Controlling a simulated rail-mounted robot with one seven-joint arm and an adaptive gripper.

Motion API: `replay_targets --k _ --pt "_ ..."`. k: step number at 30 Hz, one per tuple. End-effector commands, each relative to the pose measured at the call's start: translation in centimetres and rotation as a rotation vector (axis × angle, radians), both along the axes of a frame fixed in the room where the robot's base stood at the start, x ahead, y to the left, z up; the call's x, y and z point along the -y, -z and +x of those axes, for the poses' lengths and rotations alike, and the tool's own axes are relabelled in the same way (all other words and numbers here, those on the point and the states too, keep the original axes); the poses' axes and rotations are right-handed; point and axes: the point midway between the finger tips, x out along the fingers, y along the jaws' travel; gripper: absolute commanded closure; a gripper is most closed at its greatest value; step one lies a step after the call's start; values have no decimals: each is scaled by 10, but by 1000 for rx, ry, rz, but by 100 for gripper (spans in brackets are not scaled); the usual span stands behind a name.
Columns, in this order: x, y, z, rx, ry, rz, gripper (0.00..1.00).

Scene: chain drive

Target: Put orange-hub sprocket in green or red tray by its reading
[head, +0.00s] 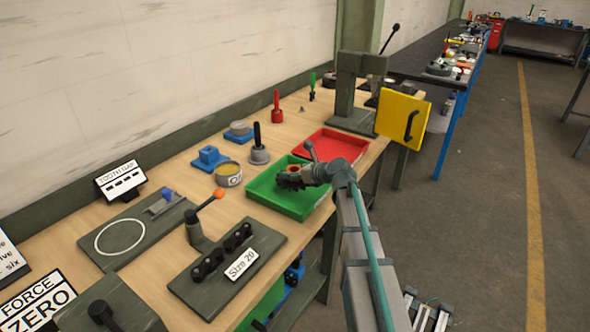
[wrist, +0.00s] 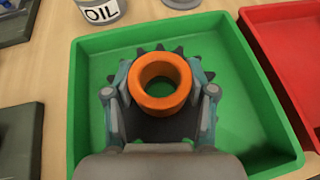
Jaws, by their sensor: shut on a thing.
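The orange-hub sprocket (wrist: 160,83) is dark and toothed with an orange ring hub. My gripper (wrist: 160,95) is shut on its hub from both sides. In the head view the sprocket (head: 292,179) and my gripper (head: 306,174) are over the green tray (head: 262,189). In the wrist view the green tray (wrist: 85,135) surrounds the sprocket on all sides; how high it is above the tray floor is unclear. The red tray (head: 330,145) is empty and lies behind the green one. The tooth gap display (head: 121,180) shows only dashes.
An oil tin (head: 228,174) stands left of the green tray, with a grey weight with a black handle (head: 259,150) behind it. A fixture plate marked Size 20 (head: 228,268) is in front. A yellow panel (head: 402,117) stands at the right edge beyond the red tray.

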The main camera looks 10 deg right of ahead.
Motion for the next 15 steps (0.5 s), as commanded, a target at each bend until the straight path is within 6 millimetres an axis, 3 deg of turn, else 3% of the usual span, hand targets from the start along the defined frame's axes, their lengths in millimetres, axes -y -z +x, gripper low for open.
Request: replay_targets --k 10,15 --pt "1 10 12 4 2 3 100" --pt "1 28 16 3 2 3 100"
